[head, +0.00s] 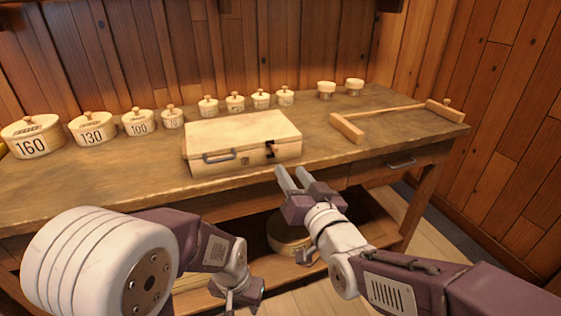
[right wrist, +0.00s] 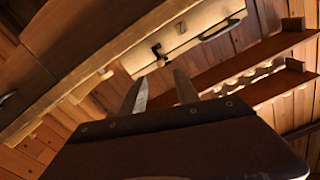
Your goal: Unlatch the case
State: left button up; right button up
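The case (head: 241,143) is a pale wooden box with its lid down, near the front edge of the workbench. A grey handle (head: 219,158) is on its front. A dark latch (head: 270,150) is on the front to the right of the handle. The latch also shows in the right wrist view (right wrist: 158,51). My right gripper (head: 288,173) is in front of and below the latch, fingers parted, with nothing between them. Its fingertips show in the right wrist view (right wrist: 160,82), apart from the case. My left gripper (head: 240,298) is low in front of the bench; its fingers are unclear.
The workbench (head: 350,165) has several lidded round boxes behind the case, such as the one marked 160 (head: 32,137). A wooden bar tool (head: 390,113) lies to the right. A round tin (head: 290,234) is on the lower shelf.

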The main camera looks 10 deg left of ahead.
aim_at(276, 150)
jog(key=b+x, duration=0.1)
jog(key=x, duration=0.8)
jog(key=shift+r, duration=0.1)
grip_shut()
